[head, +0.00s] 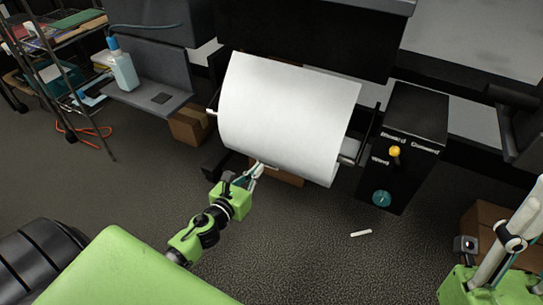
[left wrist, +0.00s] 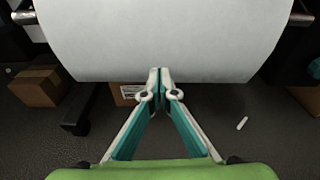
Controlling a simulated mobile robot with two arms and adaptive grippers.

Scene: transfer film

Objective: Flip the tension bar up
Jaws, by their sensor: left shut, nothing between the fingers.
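A large roll of white film (head: 290,115) hangs across the front of the dark machine, its lower edge curving towards me. A metal bar end shows at its right (head: 348,158); in the left wrist view, metal ends stick out at the left (left wrist: 24,17) and right (left wrist: 301,18). The film hides the middle, and I cannot tell for sure which part is the tension bar. My left gripper (head: 259,169) is shut and empty near the film's lower edge; its fingertips meet (left wrist: 159,72) in the left wrist view. My right gripper shows only partly at the lower right, fingertips cut off.
A black control box (head: 412,130) with a yellow knob (head: 394,151) and a teal knob (head: 381,198) stands right of the film. A small white stick (head: 361,233) lies on the floor. Cardboard boxes (head: 190,125) sit below the machine. A blue bottle (head: 122,68) stands on the left shelf.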

